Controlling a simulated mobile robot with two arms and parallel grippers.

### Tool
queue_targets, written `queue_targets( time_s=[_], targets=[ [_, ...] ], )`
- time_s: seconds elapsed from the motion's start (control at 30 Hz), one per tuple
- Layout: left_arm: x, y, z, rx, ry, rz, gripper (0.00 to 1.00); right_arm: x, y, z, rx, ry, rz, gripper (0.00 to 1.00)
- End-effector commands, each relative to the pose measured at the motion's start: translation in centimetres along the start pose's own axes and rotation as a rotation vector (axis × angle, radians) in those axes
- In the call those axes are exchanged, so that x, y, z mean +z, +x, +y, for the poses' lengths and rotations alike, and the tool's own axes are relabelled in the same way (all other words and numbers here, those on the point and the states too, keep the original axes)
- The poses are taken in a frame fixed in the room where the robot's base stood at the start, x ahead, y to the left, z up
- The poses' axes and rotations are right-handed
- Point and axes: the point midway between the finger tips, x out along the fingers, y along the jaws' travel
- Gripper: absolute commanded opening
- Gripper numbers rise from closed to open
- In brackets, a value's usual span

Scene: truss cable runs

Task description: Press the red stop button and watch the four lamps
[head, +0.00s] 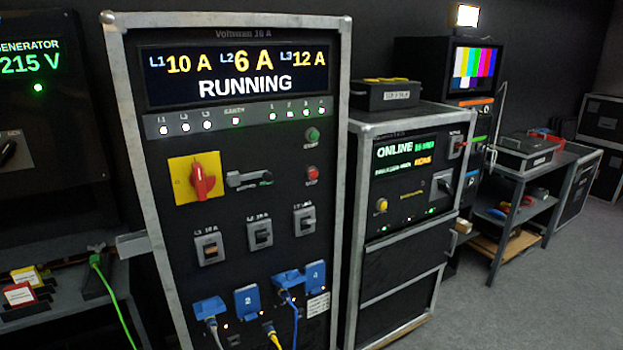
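The red stop button (312,173) sits on the right side of the power rack's dark front panel (250,225), with a small label under it. A green button (312,135) is above it. Three white lamps (185,127) are at the strip's left end. The display (245,73) reads RUNNING, with L1 10 A, L2 6 A and L3 12 A. Neither of my grippers is in view.
A red rotary switch (203,181) on a yellow plate and three breakers (262,234) are on the same panel. Blue sockets (247,301) with cables are below. A second rack (400,210) reading ONLINE stands to the right. The floor (530,300) at right is clear.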

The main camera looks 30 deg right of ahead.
Motion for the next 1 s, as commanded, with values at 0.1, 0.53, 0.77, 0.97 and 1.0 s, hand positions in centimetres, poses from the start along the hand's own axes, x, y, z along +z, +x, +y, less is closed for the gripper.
queue_targets(
  time_s=[0.1, 0.53, 0.77, 0.97, 1.0],
  targets=[
    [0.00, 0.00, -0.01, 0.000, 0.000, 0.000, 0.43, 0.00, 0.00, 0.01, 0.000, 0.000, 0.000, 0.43],
    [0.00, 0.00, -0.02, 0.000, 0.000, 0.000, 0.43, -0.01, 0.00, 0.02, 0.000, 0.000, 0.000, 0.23],
    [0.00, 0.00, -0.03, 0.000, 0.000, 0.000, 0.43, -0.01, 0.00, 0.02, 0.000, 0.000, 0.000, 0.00],
    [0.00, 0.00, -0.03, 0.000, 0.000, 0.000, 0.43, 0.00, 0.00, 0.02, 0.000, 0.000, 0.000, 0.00],
    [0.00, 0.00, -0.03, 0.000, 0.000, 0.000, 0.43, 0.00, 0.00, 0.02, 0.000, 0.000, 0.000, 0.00]
  ],
)
